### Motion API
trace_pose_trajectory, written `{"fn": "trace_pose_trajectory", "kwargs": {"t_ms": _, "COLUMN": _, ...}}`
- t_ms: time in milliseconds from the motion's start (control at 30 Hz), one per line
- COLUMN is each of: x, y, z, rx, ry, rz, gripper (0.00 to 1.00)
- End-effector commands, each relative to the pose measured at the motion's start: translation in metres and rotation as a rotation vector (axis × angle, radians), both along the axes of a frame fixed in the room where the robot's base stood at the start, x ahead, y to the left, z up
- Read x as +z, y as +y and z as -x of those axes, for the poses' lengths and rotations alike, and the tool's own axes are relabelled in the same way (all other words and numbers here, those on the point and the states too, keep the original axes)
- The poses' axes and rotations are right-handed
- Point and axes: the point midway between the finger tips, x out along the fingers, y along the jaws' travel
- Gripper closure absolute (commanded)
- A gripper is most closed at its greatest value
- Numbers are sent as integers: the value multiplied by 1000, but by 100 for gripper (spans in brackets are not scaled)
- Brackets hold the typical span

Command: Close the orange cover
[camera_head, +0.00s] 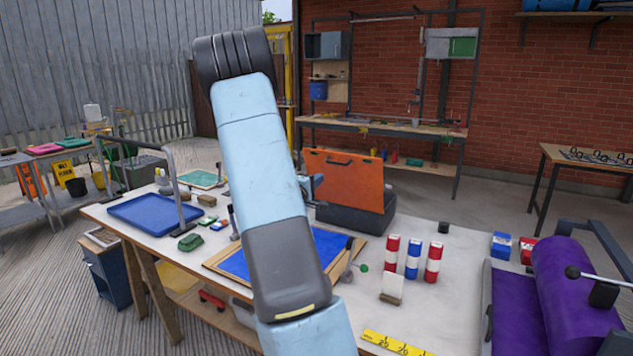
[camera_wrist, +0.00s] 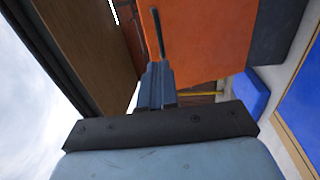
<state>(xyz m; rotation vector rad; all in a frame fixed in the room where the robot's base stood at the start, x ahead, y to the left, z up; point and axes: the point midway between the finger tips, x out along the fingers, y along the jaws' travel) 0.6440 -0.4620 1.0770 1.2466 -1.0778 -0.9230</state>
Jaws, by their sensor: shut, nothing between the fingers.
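The orange cover (camera_head: 343,180) stands raised, roughly upright and slightly tilted, on a dark grey box (camera_head: 357,220) on the workbench. A dark handle shows near its top edge. In the wrist view the orange cover (camera_wrist: 212,40) fills the upper middle, with its dark handle (camera_wrist: 157,32) just beyond my fingers. My gripper (camera_wrist: 156,72) is shut and empty, pointing toward the cover near the handle. I cannot tell whether the fingertips touch it. In the head view my arm hides most of the gripper (camera_head: 316,180), which shows at the cover's left edge.
The workbench (camera_head: 452,262) holds a blue tray (camera_head: 157,213), a blue board (camera_head: 330,245) and red, white and blue cylinders (camera_head: 412,259). A purple roll (camera_head: 572,285) lies at the right. Clear bench surface lies right of the dark box.

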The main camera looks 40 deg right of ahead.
Motion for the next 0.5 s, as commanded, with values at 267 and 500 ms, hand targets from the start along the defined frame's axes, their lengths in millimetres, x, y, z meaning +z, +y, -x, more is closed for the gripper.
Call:
{"fn": "trace_pose_trajectory", "kwargs": {"t_ms": 267, "x": 6, "y": -49, "z": -12, "rx": -2, "ry": -2, "rz": -1, "gripper": 100}}
{"fn": "trace_pose_trajectory", "kwargs": {"t_ms": 500, "x": 11, "y": -84, "z": -22, "rx": 0, "ry": -2, "rz": -1, "gripper": 100}}
